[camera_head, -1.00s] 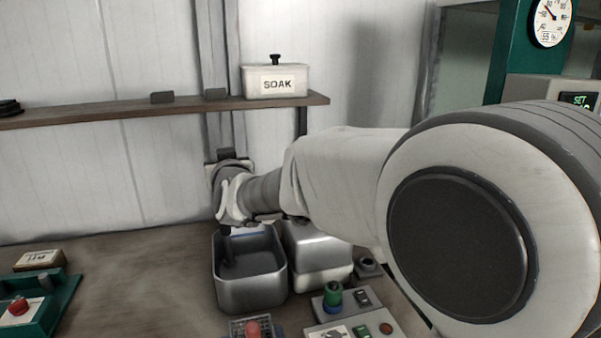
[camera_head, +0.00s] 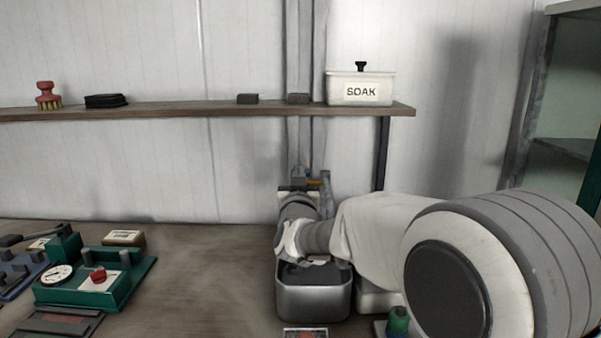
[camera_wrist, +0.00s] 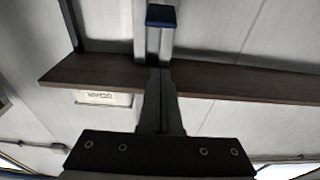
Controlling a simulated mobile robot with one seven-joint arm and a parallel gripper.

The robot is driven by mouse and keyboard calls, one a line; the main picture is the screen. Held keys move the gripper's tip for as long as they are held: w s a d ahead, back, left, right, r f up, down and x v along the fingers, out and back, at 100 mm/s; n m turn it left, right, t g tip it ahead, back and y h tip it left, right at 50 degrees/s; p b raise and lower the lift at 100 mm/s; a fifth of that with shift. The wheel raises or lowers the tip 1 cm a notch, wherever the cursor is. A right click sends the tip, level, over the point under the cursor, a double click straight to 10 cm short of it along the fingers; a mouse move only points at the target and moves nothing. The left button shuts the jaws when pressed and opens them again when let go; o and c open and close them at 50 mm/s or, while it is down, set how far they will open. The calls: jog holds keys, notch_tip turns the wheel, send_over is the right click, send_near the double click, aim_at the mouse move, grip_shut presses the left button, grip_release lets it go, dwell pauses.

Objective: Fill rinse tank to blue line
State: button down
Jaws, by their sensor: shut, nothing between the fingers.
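A grey open-topped metal tank (camera_head: 313,298), which I take to be the rinse tank, stands on the bench below my wrist in the head view. My arm covers part of its opening; water level and blue line cannot be made out. A small brass and blue fitting (camera_head: 315,183), probably a tap, sits at the wall post just beyond my wrist. My gripper (camera_wrist: 160,75) is shut and empty in the wrist view, pointing up the picture. A blue-topped piece (camera_wrist: 161,16) lies in line beyond it; contact cannot be judged. In the head view my wrist hides the fingers.
A shelf (camera_head: 200,110) runs along the wall above, holding a white SOAK box (camera_head: 361,88), a brush (camera_head: 47,95) and dark pads (camera_head: 106,100). A green device (camera_head: 95,283) with a red knob stands on the bench at left. The bench between it and the tank is clear.

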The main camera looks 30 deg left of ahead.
jog(key=x, duration=0.5)
jog(key=p+x, duration=0.1)
jog(key=x, duration=0.4)
jog(key=shift+w+f, duration=0.1)
jog(key=shift+f, duration=0.15)
jog(key=shift+s+d+f+b, duration=0.15)
jog(key=shift+s+f+b, duration=0.1)
jog(key=shift+f, duration=0.6)
jog(key=shift+s+d+f+b, duration=0.1)
jog(key=shift+s+f, duration=0.1)
jog(key=shift+f, duration=0.7)
jog(key=shift+f, duration=0.1)
